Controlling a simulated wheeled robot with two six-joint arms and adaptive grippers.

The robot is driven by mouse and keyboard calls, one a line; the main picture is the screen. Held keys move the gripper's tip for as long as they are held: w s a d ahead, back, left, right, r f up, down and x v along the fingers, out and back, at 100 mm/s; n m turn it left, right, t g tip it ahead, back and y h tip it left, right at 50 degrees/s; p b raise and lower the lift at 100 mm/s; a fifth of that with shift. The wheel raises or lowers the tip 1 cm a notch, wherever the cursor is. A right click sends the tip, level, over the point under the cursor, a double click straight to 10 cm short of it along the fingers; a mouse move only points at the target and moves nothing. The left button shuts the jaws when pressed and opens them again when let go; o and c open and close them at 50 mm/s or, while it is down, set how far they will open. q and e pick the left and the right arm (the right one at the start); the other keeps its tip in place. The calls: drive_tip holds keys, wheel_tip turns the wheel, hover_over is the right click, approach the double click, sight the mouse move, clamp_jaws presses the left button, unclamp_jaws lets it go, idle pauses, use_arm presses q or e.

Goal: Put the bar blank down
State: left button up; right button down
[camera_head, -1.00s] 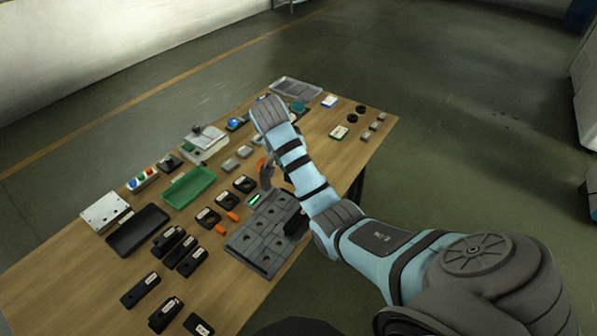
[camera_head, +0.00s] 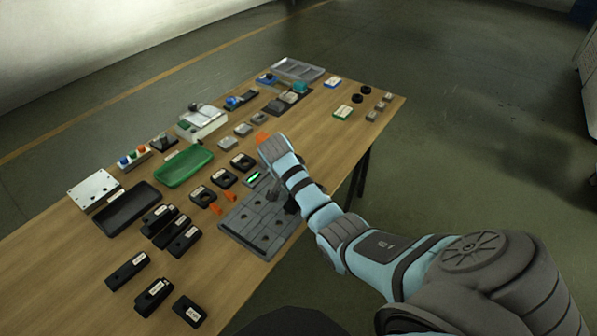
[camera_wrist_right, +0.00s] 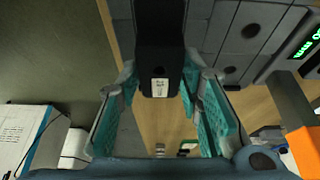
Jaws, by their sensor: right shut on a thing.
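The bar blank (camera_wrist_right: 160,50) is a black block with a small white label in the right wrist view. My right gripper (camera_wrist_right: 165,105) is shut on it, with a teal-padded finger on each side. The grey fixture plate (camera_head: 256,232) with round holes lies on the wooden table, and its tiles (camera_wrist_right: 247,28) show beside and beyond the blank in the wrist view. In the head view my right arm hides most of the gripper, at the plate's right part. I cannot tell whether the blank touches the plate. My left gripper is not in view.
Several black labelled blocks (camera_head: 127,269) lie at the table's front left. A black tray (camera_head: 127,208) and a green tray (camera_head: 183,167) lie behind them. Orange pieces (camera_head: 216,209) and a green-lit display (camera_head: 253,178) sit beside the plate.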

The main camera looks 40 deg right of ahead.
drive_tip(key=c, duration=1.1)
unclamp_jaws()
drive_tip(key=shift+r, duration=0.15)
drive_tip(key=p+v, duration=0.3)
drive_tip(key=v, duration=0.9)
drive_tip(key=shift+s, duration=0.1)
